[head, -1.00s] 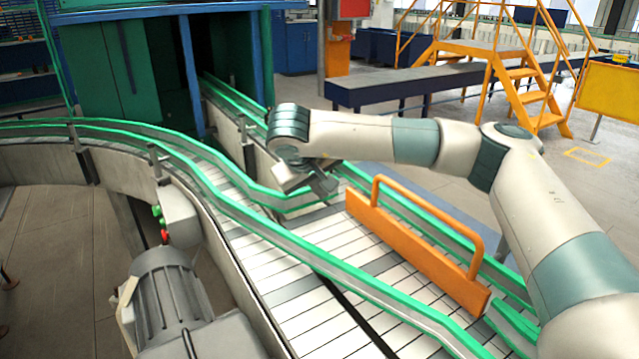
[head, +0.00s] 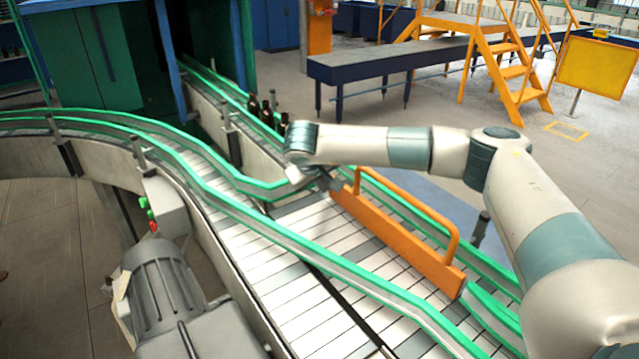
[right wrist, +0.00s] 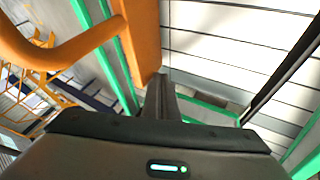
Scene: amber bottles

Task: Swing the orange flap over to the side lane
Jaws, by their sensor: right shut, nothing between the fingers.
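The orange flap (head: 395,238) stands on edge over the right-hand part of the white slatted conveyor, roughly along the right green rail. Its loop handle (head: 425,195) rises above it. My right gripper (head: 328,182) is shut and empty at the flap's far end. In the right wrist view the shut fingers (right wrist: 161,98) are close beside the flap's end (right wrist: 142,40), with the handle (right wrist: 70,50) at the left. I cannot tell whether they touch the flap. My left gripper is not in view.
Green guard rails (head: 262,235) border and divide the slatted lanes (head: 275,280). Dark bottles (head: 268,112) stand on the far lane behind my right wrist. A grey motor (head: 160,285) sits at the lower left. The slats left of the flap are clear.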

